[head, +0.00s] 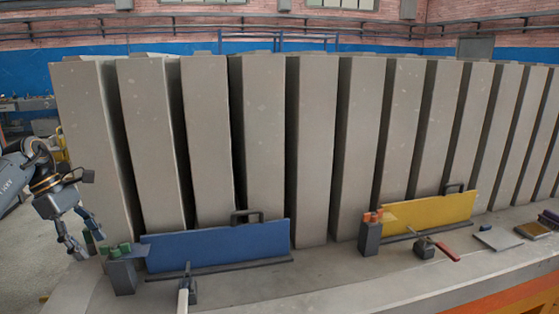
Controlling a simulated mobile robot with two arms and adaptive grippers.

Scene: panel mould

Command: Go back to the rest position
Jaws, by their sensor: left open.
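My left gripper (82,232) is at the left edge of the view, with its fingers pointing down. Its fingers are apart, and I see nothing held between them. It hangs just left of a dark block with green pegs (122,271), close to it; I cannot tell whether they touch. A blue panel (215,245) with a black handle on top stands upright to the right of that block. My right gripper is not in view.
A row of tall grey concrete slabs (264,140) stands behind the ledge (330,285). A yellow panel (430,213), a dark block with orange pegs (370,235), a red-handled clamp (430,248) and flat plates (497,238) sit to the right. Open floor shows at left.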

